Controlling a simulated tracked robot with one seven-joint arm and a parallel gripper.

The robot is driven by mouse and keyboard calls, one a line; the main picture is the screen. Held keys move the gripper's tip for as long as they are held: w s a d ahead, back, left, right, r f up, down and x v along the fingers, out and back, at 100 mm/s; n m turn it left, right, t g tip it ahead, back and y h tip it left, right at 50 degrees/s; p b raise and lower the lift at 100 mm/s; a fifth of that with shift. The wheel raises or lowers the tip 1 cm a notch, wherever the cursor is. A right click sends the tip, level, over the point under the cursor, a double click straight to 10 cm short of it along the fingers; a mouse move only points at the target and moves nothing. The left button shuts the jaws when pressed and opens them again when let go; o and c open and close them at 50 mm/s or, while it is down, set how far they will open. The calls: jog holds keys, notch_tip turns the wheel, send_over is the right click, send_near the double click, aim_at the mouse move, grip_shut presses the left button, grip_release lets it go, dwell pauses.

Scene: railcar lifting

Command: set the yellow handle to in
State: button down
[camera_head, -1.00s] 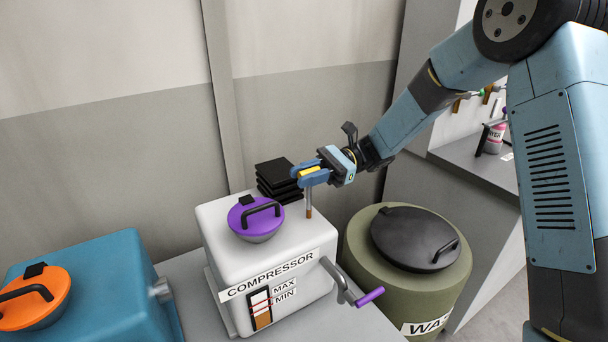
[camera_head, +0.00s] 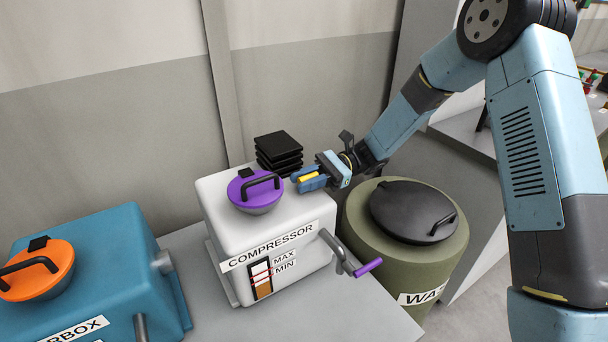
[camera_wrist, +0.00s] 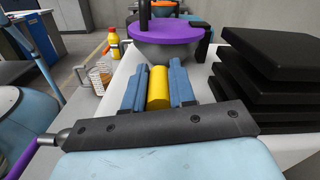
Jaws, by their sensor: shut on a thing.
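The yellow handle (camera_head: 308,178) is between the blue fingers of my gripper (camera_head: 306,181), low over the top right of the white compressor (camera_head: 300,225). The gripper is shut on the handle. In the wrist view, the yellow handle (camera_wrist: 158,88) shows as a cylinder between the fingers of my gripper (camera_wrist: 158,82). No stem shows below the handle now, and its underside is hidden. A gauge (camera_head: 261,279) marked MAX and MIN is on the compressor's front.
A purple lid (camera_head: 243,187) with a black grip sits left of my gripper. Black stacked plates (camera_head: 278,152) stand behind it. A crank (camera_head: 340,256) with a purple handle is on the compressor's right side. A green waste drum (camera_head: 365,252) stands to the right.

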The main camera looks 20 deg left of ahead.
jog(key=shift+f, duration=0.2)
jog(key=c, duration=1.2)
grip_release()
jog(key=shift+c, duration=0.2)
jog(key=o, duration=0.3)
jog(key=v, duration=1.4)
jog(key=shift+a, duration=0.1)
